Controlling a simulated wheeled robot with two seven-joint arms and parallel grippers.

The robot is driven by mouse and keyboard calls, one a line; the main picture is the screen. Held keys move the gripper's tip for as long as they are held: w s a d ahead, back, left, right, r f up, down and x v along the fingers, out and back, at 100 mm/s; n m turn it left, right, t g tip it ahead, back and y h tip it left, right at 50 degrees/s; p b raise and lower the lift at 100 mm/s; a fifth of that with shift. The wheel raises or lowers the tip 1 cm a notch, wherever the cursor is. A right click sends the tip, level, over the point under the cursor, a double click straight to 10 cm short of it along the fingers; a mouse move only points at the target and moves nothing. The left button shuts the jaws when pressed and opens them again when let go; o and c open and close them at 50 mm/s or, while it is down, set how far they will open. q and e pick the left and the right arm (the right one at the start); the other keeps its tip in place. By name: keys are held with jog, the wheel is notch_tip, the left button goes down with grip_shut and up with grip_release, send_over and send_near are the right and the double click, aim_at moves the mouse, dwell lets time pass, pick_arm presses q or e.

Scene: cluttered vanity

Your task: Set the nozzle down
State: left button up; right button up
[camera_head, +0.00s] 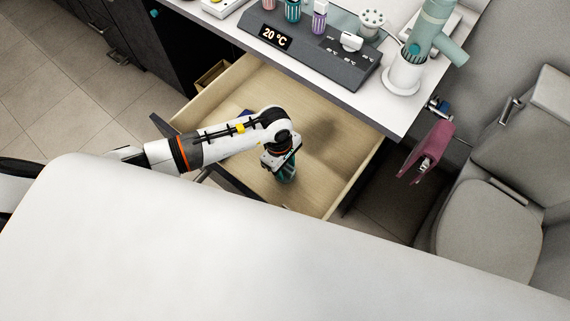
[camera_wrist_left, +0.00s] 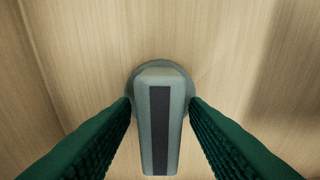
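The nozzle (camera_wrist_left: 160,115) is a grey-green, tapered piece with a dark stripe and a round base, seen in the left wrist view over pale wood. My left gripper (camera_wrist_left: 160,103) has its green ribbed fingers close against both sides of it, and it appears held. In the head view my left gripper (camera_head: 285,173) points down inside the open wooden drawer (camera_head: 325,120). The nozzle is largely hidden there by the gripper. I cannot tell whether it touches the drawer floor. My right gripper is not in view.
A small blue item (camera_head: 246,115) lies in the drawer beside my arm. The drawer floor to the right is clear. The white vanity top (camera_head: 405,115) above holds a grey panel (camera_head: 315,50) and a teal dryer-like device (camera_head: 425,35). A pink item (camera_head: 428,150) hangs at the right.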

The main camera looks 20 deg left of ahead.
pick_arm(q)
jog(key=shift+r, duration=0.1)
jog(key=shift+r+p, duration=0.25)
jog(key=shift+p, duration=0.05)
notch_tip(320, 180, up, 12)
jog(key=a+b, duration=0.1)
jog(key=shift+w+a+f, duration=0.2)
jog(key=shift+w+a, duration=0.1)
